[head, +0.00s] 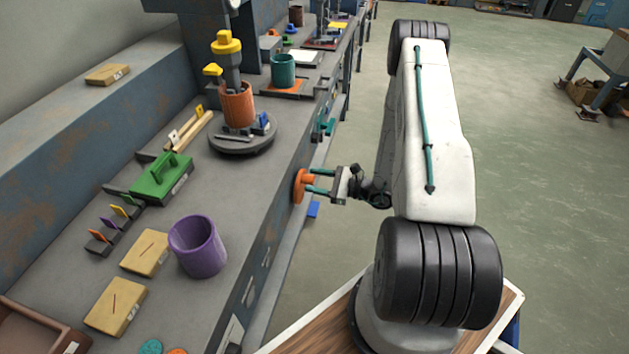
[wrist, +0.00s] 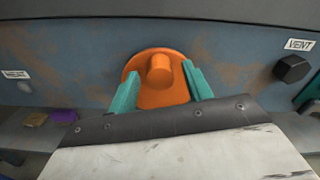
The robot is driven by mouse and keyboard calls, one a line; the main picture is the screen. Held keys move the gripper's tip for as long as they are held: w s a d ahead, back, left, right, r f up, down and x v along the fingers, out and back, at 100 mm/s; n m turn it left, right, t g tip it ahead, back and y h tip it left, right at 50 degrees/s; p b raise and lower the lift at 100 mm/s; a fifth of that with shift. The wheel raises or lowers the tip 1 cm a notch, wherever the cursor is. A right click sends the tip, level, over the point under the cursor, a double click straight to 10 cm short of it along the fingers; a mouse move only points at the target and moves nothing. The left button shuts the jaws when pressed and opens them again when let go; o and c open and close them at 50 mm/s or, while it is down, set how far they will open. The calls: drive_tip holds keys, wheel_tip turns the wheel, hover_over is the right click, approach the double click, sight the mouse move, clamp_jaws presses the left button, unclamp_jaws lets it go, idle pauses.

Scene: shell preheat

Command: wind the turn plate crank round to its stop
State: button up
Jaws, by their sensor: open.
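The orange crank (head: 300,186) sits on the bench's front face. In the wrist view it is an orange disc (wrist: 161,97) with a round orange knob (wrist: 160,70) sticking out, high on the disc. My gripper (head: 308,181) is at the crank with its teal fingers open. In the wrist view the fingers of my gripper (wrist: 160,72) stand on either side of the knob, with a gap visible at each side. The dark round turn plate (head: 240,148) lies on the bench top above, bearing an orange cylinder (head: 238,105) and a small blue piece.
A black knob (wrist: 291,69) beside a VENT label is right of the crank. A purple cup (head: 198,247), a green handled block (head: 162,177) and wooden blocks (head: 116,306) stand on the bench. A yellow-topped post (head: 228,50) stands behind the orange cylinder.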

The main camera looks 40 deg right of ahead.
drive_tip(key=shift+w+a, duration=0.2)
drive_tip(key=shift+w, duration=0.05)
drive_tip(key=c, duration=1)
drive_tip(key=shift+w+d+m, duration=0.1)
drive_tip(key=shift+m, duration=0.2)
drive_tip(key=shift+w+d+f+m, duration=0.45)
drive_tip(key=shift+f+m, duration=0.2)
drive_tip(key=shift+m, duration=2.25)
drive_tip(key=shift+w+d+f+m, duration=0.3)
drive_tip(key=shift+d+f+m, duration=0.35)
drive_tip(key=shift+m, duration=2.25)
drive_tip(key=shift+w+d+f+m, duration=0.4)
drive_tip(key=shift+f+m, duration=0.3)
drive_tip(key=shift+m, duration=2.2)
